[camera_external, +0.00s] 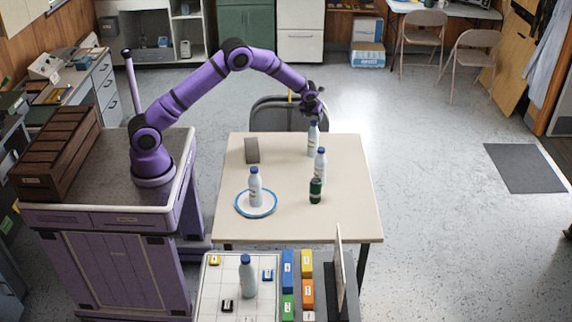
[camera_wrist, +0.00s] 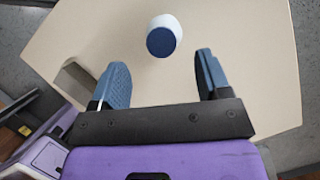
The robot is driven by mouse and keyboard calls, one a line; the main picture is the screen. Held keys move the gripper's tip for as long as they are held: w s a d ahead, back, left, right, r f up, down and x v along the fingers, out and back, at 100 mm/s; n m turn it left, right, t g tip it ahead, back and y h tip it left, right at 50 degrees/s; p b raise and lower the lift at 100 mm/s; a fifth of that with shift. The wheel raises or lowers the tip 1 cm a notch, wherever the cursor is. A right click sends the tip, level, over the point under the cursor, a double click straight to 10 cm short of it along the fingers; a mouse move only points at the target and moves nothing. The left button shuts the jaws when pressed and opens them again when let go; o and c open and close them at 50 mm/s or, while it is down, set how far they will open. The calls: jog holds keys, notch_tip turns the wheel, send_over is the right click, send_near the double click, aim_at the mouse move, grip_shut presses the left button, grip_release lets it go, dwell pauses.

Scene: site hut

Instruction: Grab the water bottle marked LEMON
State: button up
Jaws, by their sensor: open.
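Several white bottles with blue caps are in view; their labels are too small to read, so I cannot tell which is marked LEMON. One bottle (camera_external: 313,139) stands upright at the table's far edge, below my gripper (camera_external: 313,104). A second bottle (camera_external: 320,167) stands just nearer, a third bottle (camera_external: 255,187) stands on a blue-rimmed plate (camera_external: 242,208), and a fourth bottle (camera_external: 247,280) is on the front table. In the wrist view my gripper (camera_wrist: 160,62) is open and empty, and one capped bottle (camera_wrist: 164,36) shows from above, beyond and between the fingertips.
A dark green can (camera_external: 315,191) stands close to the second bottle. A grey block (camera_external: 252,150) stands on the far left of the beige table (camera_external: 285,225). A chair (camera_external: 270,115) is behind it. The front grid board (camera_external: 212,290) holds small labelled blocks. The table's right side is clear.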

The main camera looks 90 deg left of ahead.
aim_at(314, 122)
jog(key=shift+x, duration=3.05)
jog(key=shift+w+d, duration=0.1)
grip_shut()
